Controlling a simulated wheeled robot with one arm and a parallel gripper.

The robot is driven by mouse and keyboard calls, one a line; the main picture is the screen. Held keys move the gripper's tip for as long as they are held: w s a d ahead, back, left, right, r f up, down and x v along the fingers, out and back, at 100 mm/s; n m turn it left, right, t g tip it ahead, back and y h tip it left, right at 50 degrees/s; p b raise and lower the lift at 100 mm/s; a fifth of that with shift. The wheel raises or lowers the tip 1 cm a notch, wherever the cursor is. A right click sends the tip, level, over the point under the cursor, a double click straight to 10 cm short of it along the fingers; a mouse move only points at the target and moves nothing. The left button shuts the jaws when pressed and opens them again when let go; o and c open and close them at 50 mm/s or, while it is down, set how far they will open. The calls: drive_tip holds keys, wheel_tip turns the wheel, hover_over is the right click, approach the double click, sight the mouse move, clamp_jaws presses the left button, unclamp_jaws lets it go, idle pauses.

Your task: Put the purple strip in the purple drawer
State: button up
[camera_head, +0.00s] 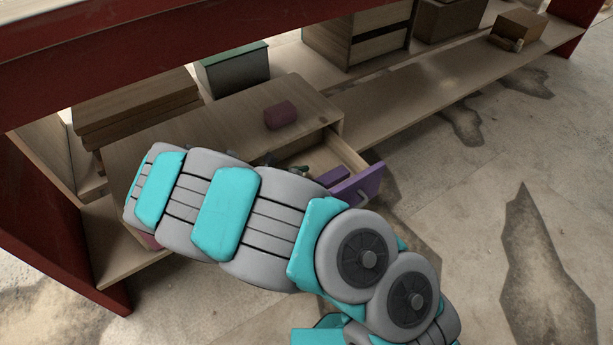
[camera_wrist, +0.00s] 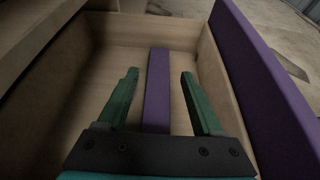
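The purple drawer stands open, with its purple front (camera_head: 362,186) at the right and a bare wooden inside; in the wrist view its front (camera_wrist: 262,85) runs down the right side. The purple strip (camera_wrist: 157,88) lies inside the drawer, roughly parallel to the front. In the head view part of the strip (camera_head: 332,176) shows just behind the front. My gripper (camera_wrist: 160,80) is open over the drawer, its green fingers apart on either side of the strip, with gaps to it. In the head view my arm hides most of the gripper.
A dark reddish-purple block (camera_head: 280,115) lies on top of the drawer cabinet (camera_head: 225,122). A green-topped box (camera_head: 233,68) and stacked wooden boxes (camera_head: 135,108) stand behind it. A red beam (camera_head: 190,45) runs above the shelf.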

drive_tip(key=shift+o, duration=0.6)
drive_tip(key=shift+f, duration=0.25)
drive_tip(key=shift+r, duration=0.1)
drive_tip(key=shift+r, duration=0.3)
drive_tip(key=v, duration=0.4)
drive_tip(key=p+v, duration=0.1)
drive_tip(key=v, duration=0.7)
drive_tip(key=shift+r, duration=0.3)
